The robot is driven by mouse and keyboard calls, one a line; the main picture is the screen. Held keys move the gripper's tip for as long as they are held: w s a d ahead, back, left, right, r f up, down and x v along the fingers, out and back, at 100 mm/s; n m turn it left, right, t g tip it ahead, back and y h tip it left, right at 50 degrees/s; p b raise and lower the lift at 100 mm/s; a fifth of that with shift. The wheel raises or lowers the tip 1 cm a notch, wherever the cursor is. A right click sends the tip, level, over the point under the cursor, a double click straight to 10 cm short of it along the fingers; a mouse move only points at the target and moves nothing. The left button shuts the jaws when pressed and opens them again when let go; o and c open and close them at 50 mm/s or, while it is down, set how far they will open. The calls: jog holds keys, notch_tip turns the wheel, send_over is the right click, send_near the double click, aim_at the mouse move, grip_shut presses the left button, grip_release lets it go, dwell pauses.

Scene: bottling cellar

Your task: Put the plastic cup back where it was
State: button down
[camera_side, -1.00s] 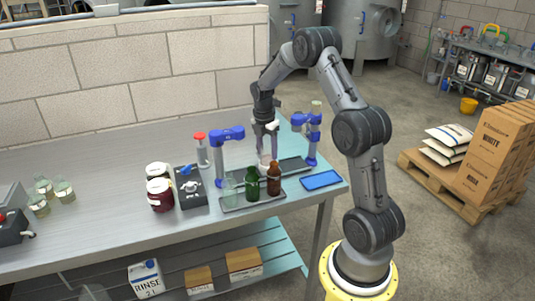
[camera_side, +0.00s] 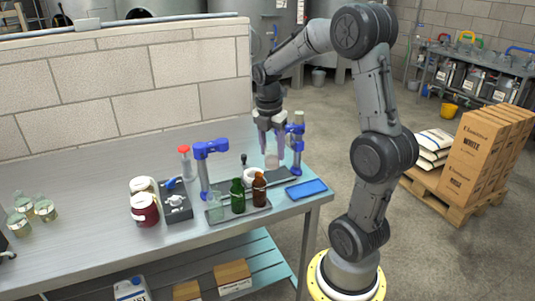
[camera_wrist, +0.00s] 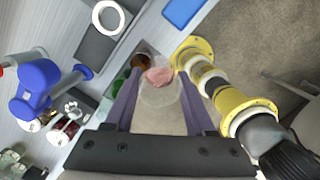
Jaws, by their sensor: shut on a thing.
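My gripper (camera_side: 272,151) is shut on a translucent plastic cup (camera_side: 271,161) and holds it beside the right blue clamp stand, over the right part of the bench. In the wrist view the cup (camera_wrist: 160,96) sits between the two fingers of my gripper (camera_wrist: 160,82), and something pinkish shows at its far end. A white ring-shaped item (camera_side: 250,174) stands on a dark plate, to the left of the cup and apart from it. It also shows in the wrist view (camera_wrist: 108,17). I cannot tell the exact height of the cup above the bench.
A tray (camera_side: 226,216) with a clear, a green (camera_side: 237,196) and a brown bottle (camera_side: 259,190) lies in front. A blue tray (camera_side: 306,189) lies at the right edge. Blue clamp stands (camera_side: 204,166) (camera_side: 297,141) flank the area. Dark jars (camera_side: 144,209) stand left.

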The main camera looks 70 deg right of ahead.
jog(key=s+a+f, duration=0.2)
jog(key=s+a, duration=0.4)
jog(key=s, duration=0.4)
jog(key=shift+n, duration=0.3)
jog(key=w+d+f, duration=0.9)
jog(key=d, duration=0.1)
jog(key=shift+f, duration=0.25)
jog(key=shift+d+f, duration=0.15)
jog(key=shift+f, duration=1.5)
jog(key=shift+f, duration=0.15)
jog(key=shift+c, duration=1.2)
grip_release()
